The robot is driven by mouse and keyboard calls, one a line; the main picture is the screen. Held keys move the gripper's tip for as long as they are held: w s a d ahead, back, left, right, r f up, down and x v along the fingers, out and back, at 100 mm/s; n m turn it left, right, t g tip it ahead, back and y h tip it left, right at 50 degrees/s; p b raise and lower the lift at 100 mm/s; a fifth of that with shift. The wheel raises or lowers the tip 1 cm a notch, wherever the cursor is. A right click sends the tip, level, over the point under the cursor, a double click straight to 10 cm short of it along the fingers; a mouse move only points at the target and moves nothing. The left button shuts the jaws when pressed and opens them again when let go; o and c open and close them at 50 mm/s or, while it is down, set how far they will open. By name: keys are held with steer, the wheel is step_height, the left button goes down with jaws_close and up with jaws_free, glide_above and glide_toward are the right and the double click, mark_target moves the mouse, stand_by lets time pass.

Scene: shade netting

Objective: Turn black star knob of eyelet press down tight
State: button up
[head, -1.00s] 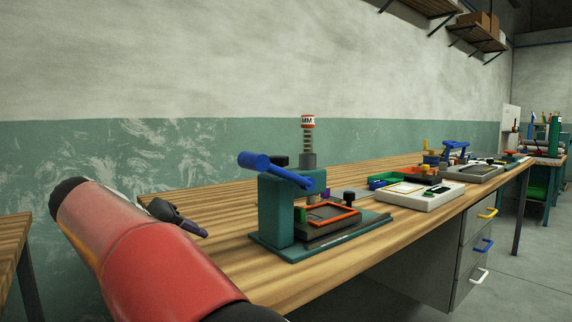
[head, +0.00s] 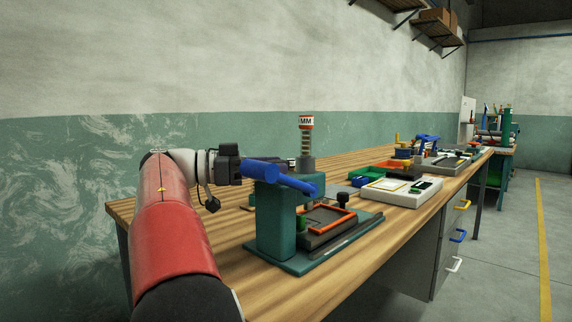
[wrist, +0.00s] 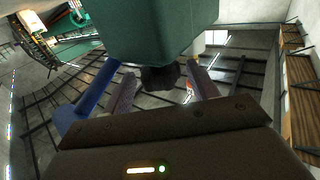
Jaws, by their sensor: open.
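The eyelet press has a green body (head: 276,228), a blue lever (head: 278,178) and a spring column (head: 307,145) with an "MM" label. It stands on the wooden bench. In the wrist view its green body (wrist: 150,30) fills the top middle. The black star knob (wrist: 160,77) sticks out just below it. My gripper (wrist: 162,74) is open, one finger on each side of the knob, with gaps visible. In the head view my gripper (head: 280,161) is behind the blue lever, which hides parts of it and the knob.
The blue lever (wrist: 97,88) runs close beside my left finger in the wrist view. A second black knob (head: 343,197) sits by the orange-edged frame (head: 330,220) on the press base. A white tray (head: 400,192) and green bin (head: 366,175) stand farther right on the bench.

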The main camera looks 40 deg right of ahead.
steer(key=shift+x, duration=1.8)
steer(key=shift+c, duration=0.2)
steer(key=c, duration=1)
